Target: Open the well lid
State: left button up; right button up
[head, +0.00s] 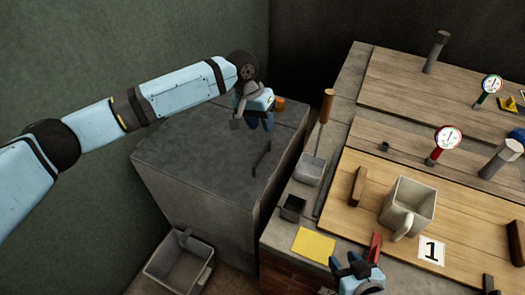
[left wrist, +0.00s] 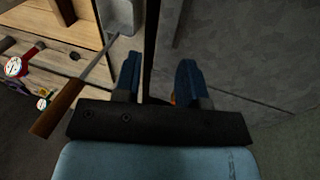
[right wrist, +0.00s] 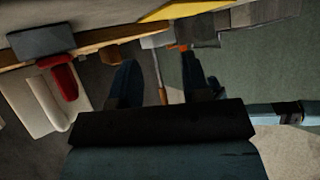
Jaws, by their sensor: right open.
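A pale wooden board (head: 330,200) covers the near worktop, with a brown wooden handle (head: 358,187) at its left and another at the right edge. A grey block (head: 190,150) at left has a dark top with a thin dark bar handle (head: 262,158). Which of these is the well lid, I cannot tell for sure. My left gripper (head: 258,122) is above the back right of the grey block, fingers apart; the left wrist view (left wrist: 160,75) shows nothing gripped. My right gripper (head: 356,266) is open at the worktop's front, beside a red handle (head: 375,247).
A grey mug (head: 407,205) and a card marked 1 (head: 431,250) are on the board. A wooden-handled scoop (head: 311,167), a small dark box (head: 292,208) and a yellow sheet (head: 314,245) line the worktop's left. A grey bin (head: 180,263) stands below the block. Gauges (head: 447,139) stand behind.

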aim_at(263, 151)
pick_arm(q)
jog(key=shift+n+y, duration=0.3)
jog(key=shift+y, duration=0.3)
jog(key=f+b, duration=0.1)
jog(key=f, duration=0.2)
jog(key=w+f+b, duration=0.1)
jog(key=f, duration=0.3)
jog(key=f+b, duration=0.1)
jog(key=f, duration=0.3)
jog(key=shift+w+d+f, duration=0.1)
jog(key=shift+w+f, duration=0.15)
grip_shut()
